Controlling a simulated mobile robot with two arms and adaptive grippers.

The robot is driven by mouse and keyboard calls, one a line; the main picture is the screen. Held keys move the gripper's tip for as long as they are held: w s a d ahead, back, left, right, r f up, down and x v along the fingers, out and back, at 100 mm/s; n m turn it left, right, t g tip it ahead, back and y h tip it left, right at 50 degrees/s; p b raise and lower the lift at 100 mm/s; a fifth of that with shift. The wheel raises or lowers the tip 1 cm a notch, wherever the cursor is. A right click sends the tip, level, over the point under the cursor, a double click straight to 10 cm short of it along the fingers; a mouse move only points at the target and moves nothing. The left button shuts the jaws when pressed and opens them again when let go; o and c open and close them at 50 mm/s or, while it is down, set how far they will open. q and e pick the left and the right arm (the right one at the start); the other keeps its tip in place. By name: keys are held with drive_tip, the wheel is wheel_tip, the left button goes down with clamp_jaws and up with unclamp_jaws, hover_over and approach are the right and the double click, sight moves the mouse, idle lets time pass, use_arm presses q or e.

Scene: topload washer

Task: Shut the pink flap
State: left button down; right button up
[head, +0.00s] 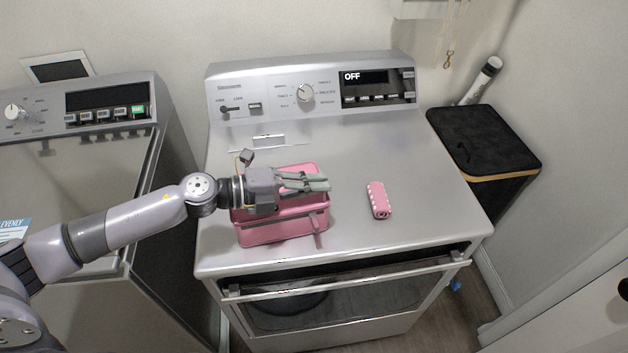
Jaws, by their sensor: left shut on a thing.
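A pink box (270,230) sits on the grey top of the right-hand machine, left of the middle. Its pink flap (312,168) shows partly at the back of the box, behind my fingers; its exact angle is hard to tell. My left gripper (318,183) reaches in from the left over the box, with its fingers pointing right. The fingers are shut on the flap, though the contact is partly hidden by the gripper itself. A pink strip (319,232) hangs at the box's front right. My right gripper is not in view.
The control panel (310,92) rises behind. A black bin (490,140) stands to the right, and another machine (75,165) to the left.

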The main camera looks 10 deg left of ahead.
use_arm(q)
drive_tip(key=shift+f, duration=0.2)
drive_tip(key=c, duration=2.1)
unclamp_jaws()
drive_tip(key=shift+o, duration=0.2)
drive_tip(key=shift+w+a, duration=0.1)
drive_tip(key=shift+w, duration=0.05)
drive_tip(key=shift+s+a+r, duration=0.1)
drive_tip(key=shift+s+a, duration=0.1)
drive_tip(key=v, duration=0.9)
drive_tip(key=shift+s+a, duration=0.1)
drive_tip(key=shift+a, duration=0.05)
drive_tip(key=shift+v, duration=1.05)
